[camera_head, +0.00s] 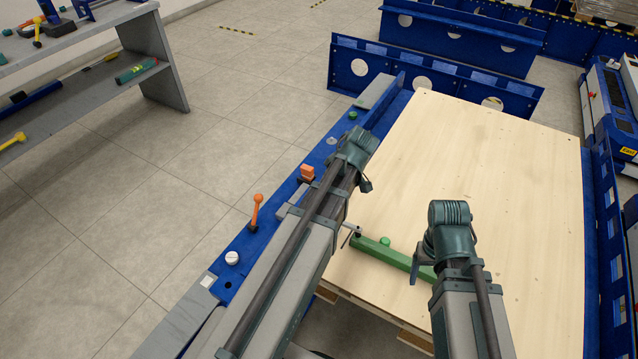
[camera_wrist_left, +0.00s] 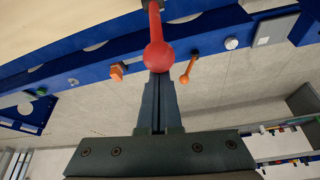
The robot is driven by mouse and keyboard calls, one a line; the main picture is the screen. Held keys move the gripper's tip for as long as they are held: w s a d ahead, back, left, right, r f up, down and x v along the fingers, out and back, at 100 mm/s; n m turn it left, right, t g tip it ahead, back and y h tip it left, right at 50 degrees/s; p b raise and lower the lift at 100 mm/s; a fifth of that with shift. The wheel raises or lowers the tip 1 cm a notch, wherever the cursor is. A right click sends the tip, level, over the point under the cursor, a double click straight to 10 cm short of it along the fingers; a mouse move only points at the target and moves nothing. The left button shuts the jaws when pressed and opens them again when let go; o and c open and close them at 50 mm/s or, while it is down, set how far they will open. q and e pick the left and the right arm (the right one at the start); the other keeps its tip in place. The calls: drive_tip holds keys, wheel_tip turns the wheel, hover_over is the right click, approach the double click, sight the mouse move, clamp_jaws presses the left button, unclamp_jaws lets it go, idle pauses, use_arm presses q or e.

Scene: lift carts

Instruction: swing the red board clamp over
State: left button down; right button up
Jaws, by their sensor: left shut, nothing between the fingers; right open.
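The red board clamp (camera_wrist_left: 157,52) shows in the left wrist view as a red arm ending in a round red knob. In the head view I cannot see it; my left arm covers that area. My left gripper (camera_wrist_left: 160,82) is shut and empty, its fingertips close to the red knob; I cannot tell whether they touch. The pale wooden board (camera_head: 480,150) lies on the blue cart. My right gripper (camera_head: 416,266) is open, beside a green bar with a green knob (camera_head: 395,256) that lies across the board; my right arm partly hides it.
The blue side rail (camera_head: 240,262) carries an orange lever (camera_head: 256,210), an orange block (camera_head: 307,171), a white knob (camera_head: 231,258) and a green button (camera_head: 352,115). A grey tool shelf (camera_head: 160,60) stands at the upper left. Tiled floor between is clear.

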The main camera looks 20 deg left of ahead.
use_arm(q)
drive_tip(key=shift+d+r, duration=0.15)
drive_tip(key=shift+d, duration=0.55)
drive_tip(key=shift+s, duration=0.1)
drive_tip(key=w+a+r+p, duration=0.1)
drive_tip(key=a, duration=0.3)
drive_tip(key=d+p+v, duration=0.1)
drive_tip(key=p+v, duration=0.7)
drive_tip(key=v, duration=0.1)
drive_tip(key=shift+d+p, duration=0.3)
